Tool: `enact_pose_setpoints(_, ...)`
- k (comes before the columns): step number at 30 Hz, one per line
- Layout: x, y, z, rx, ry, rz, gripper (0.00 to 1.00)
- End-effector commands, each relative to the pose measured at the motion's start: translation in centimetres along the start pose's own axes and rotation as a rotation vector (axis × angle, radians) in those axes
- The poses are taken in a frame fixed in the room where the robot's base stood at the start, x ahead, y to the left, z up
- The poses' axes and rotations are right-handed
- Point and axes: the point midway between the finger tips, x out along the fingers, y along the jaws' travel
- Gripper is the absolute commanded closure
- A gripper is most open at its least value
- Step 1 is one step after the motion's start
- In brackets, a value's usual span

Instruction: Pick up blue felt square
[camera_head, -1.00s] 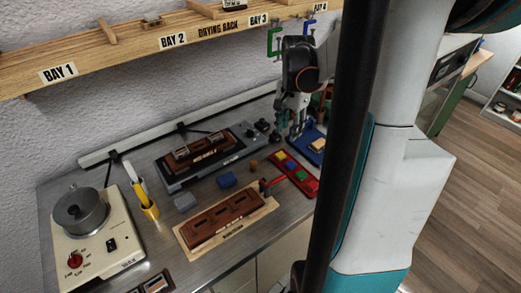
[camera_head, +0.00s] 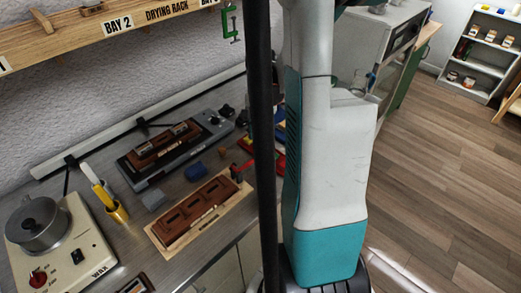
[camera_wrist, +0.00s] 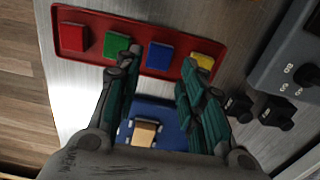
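In the wrist view, the blue felt square (camera_wrist: 160,55) lies in a red tray (camera_wrist: 228,42), between a green square (camera_wrist: 116,45) and a yellow square (camera_wrist: 203,62). A red square (camera_wrist: 73,37) is at the tray's left end. My gripper (camera_wrist: 160,67) is open, its two fingers spread apart. The blue square shows in the gap near the fingertips, with nothing held. The left fingertip partly overlaps the green square.
A blue board (camera_wrist: 165,110) with a pale wooden block (camera_wrist: 144,132) lies beneath the fingers. Black knobs (camera_wrist: 275,112) and a grey device sit right.

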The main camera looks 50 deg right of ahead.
Motion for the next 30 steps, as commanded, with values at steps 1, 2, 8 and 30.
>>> enact_pose_setpoints(1, 1.1, 0.1, -0.1, 0.001, 0.000, 0.000, 0.63)
enact_pose_setpoints(2, 1.6, 0.1, -0.1, 0.001, 0.000, 0.000, 0.63)
enact_pose_setpoints(8, 3.9, 0.2, -0.2, 0.000, 0.000, 0.000, 0.63)
enact_pose_setpoints(30, 3.8, 0.2, -0.2, 0.000, 0.000, 0.000, 0.82)
